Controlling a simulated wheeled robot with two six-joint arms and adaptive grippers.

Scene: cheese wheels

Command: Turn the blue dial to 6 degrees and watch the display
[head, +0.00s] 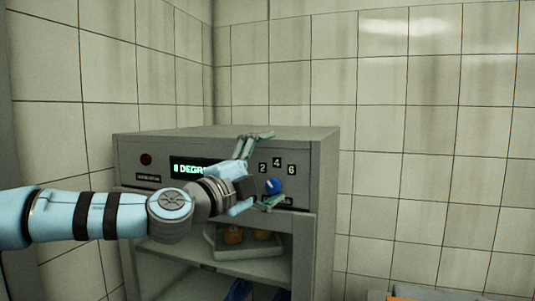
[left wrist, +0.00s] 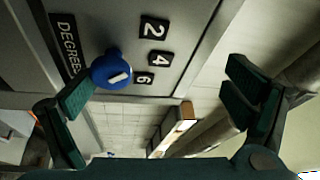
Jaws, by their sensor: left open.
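The blue dial (head: 273,186) sits on the front panel of a grey cabinet (head: 327,185). The labels 2, 4 and 6 (head: 277,165) are above it. In the left wrist view the dial (left wrist: 108,72) shows a white mark; which number it points at I cannot tell. The lit display (head: 188,168) reads a digit and "DEGR"; my arm hides the rest, and the digit is too small to be sure of. My left gripper (head: 270,169) is open at the panel, its fingers spread above and below the dial. In the left wrist view the dial is nearer the left finger.
Below, the open cabinet holds a tray (head: 262,250) with orange-brown items on a shelf, and blue things lower down. An orange-edged object (head: 410,298) is at the bottom right. Tiled walls stand behind.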

